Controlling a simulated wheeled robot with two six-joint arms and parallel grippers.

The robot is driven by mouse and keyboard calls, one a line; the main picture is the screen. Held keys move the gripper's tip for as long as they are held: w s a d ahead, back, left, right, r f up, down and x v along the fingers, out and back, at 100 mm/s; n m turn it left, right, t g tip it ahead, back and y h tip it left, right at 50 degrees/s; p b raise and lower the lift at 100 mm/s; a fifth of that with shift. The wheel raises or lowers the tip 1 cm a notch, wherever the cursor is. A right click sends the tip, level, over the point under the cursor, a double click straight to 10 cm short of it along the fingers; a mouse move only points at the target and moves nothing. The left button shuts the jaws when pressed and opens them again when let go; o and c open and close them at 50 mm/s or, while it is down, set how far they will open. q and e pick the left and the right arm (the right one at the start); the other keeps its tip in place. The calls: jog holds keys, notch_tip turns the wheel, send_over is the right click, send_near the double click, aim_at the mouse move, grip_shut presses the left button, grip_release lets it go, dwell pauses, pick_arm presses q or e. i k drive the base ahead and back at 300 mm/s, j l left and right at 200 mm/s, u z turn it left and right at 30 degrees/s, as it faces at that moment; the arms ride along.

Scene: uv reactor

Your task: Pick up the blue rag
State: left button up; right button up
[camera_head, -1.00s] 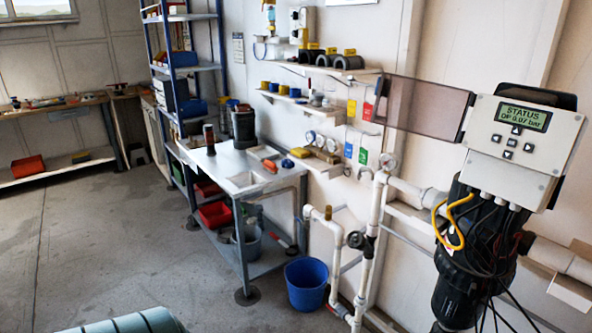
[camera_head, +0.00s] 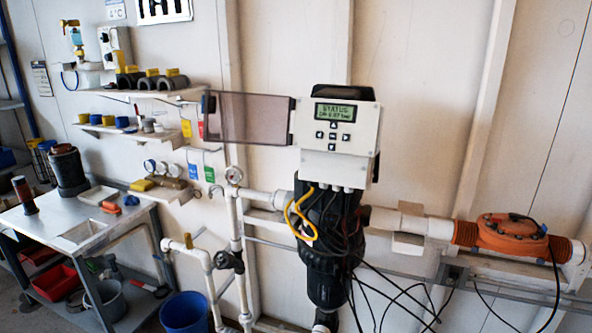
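I cannot make out a blue rag for certain. A small blue item (camera_head: 131,200) lies on the metal workbench (camera_head: 40,232) at the left, beside a small orange item (camera_head: 110,207). It is too small to tell whether it is cloth. Neither of my grippers is in view.
The UV reactor's control box (camera_head: 338,130) is on the wall above a black housing (camera_head: 325,235), with hanging cables. White pipes run right to an orange fitting (camera_head: 512,235). A blue bucket (camera_head: 185,312) stands on the floor below. Shelves (camera_head: 140,92) hold several fittings.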

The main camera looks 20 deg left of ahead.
aim_at(131, 201)
jog(key=j, duration=0.85)
jog(key=j+z, duration=0.15)
jog(key=j, duration=0.75)
jog(key=k+j, duration=0.15)
jog(key=j, duration=0.7)
